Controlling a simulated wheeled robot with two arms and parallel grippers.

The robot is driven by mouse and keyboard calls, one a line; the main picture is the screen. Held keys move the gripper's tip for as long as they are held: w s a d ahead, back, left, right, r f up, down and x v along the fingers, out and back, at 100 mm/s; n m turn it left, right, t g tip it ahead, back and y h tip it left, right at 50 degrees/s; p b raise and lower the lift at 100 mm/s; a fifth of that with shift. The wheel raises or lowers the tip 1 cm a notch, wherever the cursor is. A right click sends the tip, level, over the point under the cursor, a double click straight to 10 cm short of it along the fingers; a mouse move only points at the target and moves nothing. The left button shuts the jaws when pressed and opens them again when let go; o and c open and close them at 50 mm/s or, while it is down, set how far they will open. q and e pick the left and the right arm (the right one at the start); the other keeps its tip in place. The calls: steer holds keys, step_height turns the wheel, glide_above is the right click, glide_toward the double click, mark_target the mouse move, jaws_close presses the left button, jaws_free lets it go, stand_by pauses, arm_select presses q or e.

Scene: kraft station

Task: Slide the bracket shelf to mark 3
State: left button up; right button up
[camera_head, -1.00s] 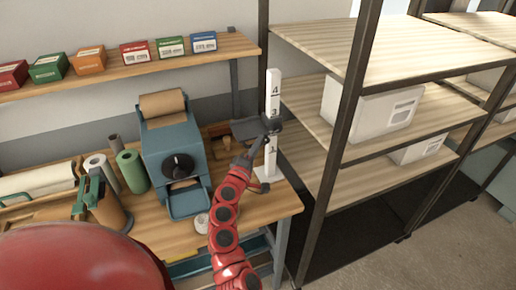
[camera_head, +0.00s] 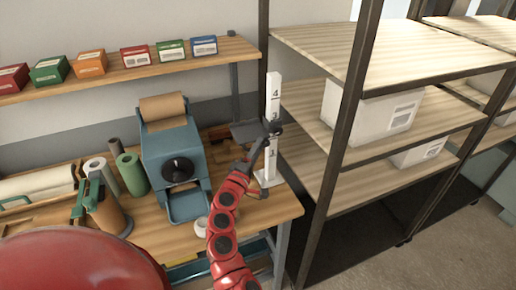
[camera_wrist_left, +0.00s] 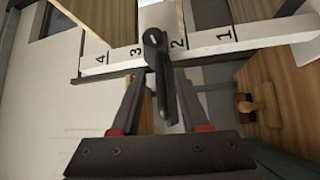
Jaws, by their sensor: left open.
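A white upright post (camera_head: 273,90) with marks 1 to 4 stands at the right end of the workbench. The dark grey bracket shelf (camera_head: 247,132) is mounted on it and juts left. In the left wrist view the bracket's dark lever-like clamp part (camera_wrist_left: 154,50) crosses the post (camera_wrist_left: 205,40) between marks 2 and 3. My left gripper (camera_head: 265,142) is at the bracket's front, just below the clamp. In the left wrist view my left gripper (camera_wrist_left: 158,80) is open, its fingers on either side of the dark part. Whether they touch it, I cannot tell.
A blue dispenser (camera_head: 172,150) with a paper roll stands left of the post on the workbench (camera_head: 265,212). A wall shelf (camera_head: 140,68) with several small boxes is above. A metal rack with wooden shelves (camera_head: 390,45) stands close on the right.

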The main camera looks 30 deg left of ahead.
arm_select(q)
steer(key=s+d+f+b, duration=0.1)
steer(key=s+f, duration=0.1)
steer(key=s, duration=1.4)
steer(key=shift+d, duration=0.4)
steer(key=shift+s+f, duration=0.1)
steer(key=shift+b, duration=0.3)
